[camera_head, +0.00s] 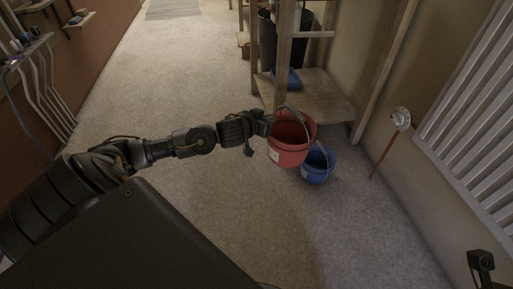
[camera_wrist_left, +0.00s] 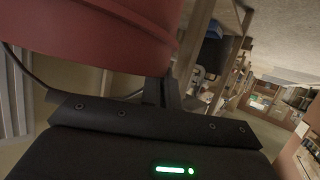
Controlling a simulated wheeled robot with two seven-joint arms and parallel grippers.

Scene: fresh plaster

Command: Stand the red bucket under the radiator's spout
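The red bucket (camera_head: 288,154) is upright or nearly so, with a pale label on its side and its wire handle raised. It hides part of the blue bucket behind it and appears clear of the floor. My left gripper (camera_head: 268,122) is at its left rim, by the handle, and appears shut on it; the fingertips are mostly hidden. The red bucket (camera_wrist_left: 100,32) fills the top of the left wrist view, close above the gripper. The radiator (camera_head: 470,125) is on the right wall, with a round pale valve (camera_head: 401,118) beside it. My right gripper (camera_head: 481,262) shows partly at the lower right.
The blue bucket (camera_head: 318,168) stands on the floor just right of and behind the red one. A wooden shelf unit (camera_head: 325,97) with a dark bin stands behind. A thin reddish pipe (camera_head: 384,157) rises from the floor to the valve. Floor in front of the radiator is clear.

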